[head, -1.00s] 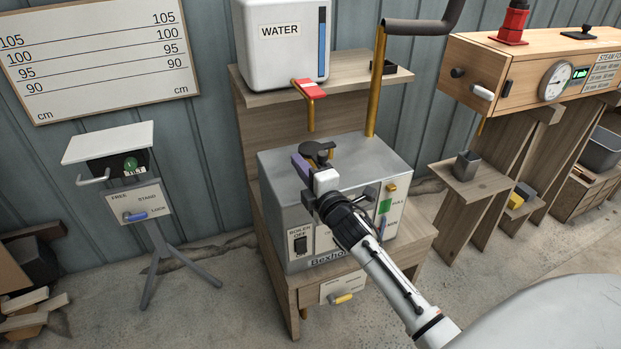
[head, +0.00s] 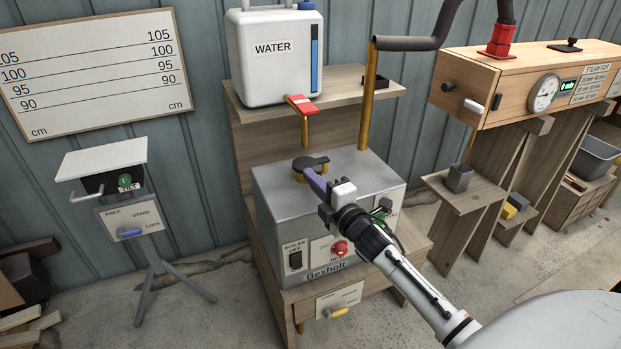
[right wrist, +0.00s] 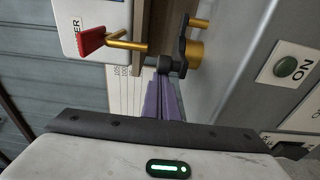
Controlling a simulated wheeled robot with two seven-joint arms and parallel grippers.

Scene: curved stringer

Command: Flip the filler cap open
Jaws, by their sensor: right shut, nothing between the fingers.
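The filler cap (head: 311,161) is a dark flat disc on a short brass neck on top of the grey boiler box (head: 270,195). It appears to lie down over the neck. In the right wrist view the cap (right wrist: 182,42) shows edge-on against the brass neck (right wrist: 196,54), with a dark rounded tab at its near end. My right gripper (head: 308,173) is shut and empty. Its purple fingertips are right at the tab in the right wrist view (right wrist: 163,84); I cannot tell whether they touch. My left gripper is not in view.
A white water tank (head: 275,75) stands on the shelf behind, with a red-handled brass tap (head: 301,104) hanging above the cap. A brass pipe (head: 368,100) rises at the box's back right. The box front carries a red knob (head: 339,248) and switches.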

